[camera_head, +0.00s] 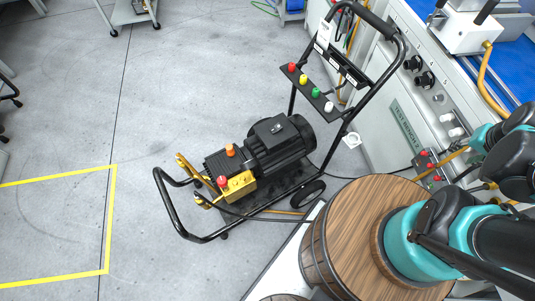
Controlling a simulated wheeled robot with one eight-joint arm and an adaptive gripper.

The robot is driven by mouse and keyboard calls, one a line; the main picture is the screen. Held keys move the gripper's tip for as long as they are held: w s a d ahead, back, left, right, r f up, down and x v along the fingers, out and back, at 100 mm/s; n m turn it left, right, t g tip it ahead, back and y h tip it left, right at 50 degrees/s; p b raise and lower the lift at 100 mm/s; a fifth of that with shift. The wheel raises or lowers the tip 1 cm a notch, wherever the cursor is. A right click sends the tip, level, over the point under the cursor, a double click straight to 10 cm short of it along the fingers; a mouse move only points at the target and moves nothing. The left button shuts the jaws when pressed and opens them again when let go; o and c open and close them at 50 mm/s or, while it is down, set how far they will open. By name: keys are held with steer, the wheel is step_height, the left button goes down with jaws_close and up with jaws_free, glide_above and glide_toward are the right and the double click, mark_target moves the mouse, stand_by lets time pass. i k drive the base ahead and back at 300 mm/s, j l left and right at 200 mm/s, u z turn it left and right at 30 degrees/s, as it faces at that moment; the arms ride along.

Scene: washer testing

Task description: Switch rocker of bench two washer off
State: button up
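A pressure washer (280,145) with a black motor and a yellow pump stands on a black wheeled frame in the middle of the view. A bar across its frame (312,88) carries red, yellow, green and white knobs. I cannot make out a rocker switch or its position on it. A grey test bench (376,138) with a green plate stands to its right; its number is not legible to me. Small red controls (424,155) sit at the bench's lower front. My gripper is not identifiable in this view.
A wooden barrel (350,220) stands at the lower right, close to the washer's wheel. Dark hoses (260,217) run beside the frame. A yellow floor line (112,215) marks a corner at left. Grey floor left of the washer is clear. A cart (130,12) stands at the back.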

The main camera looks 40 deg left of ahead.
mark_target(274, 129)
steer(key=k, duration=0.6)
steer(key=l+u, duration=0.1)
steer(key=u, duration=1.35)
steer(key=l+u, duration=0.2)
steer(key=l, duration=0.3)
steer(key=k, duration=0.3)
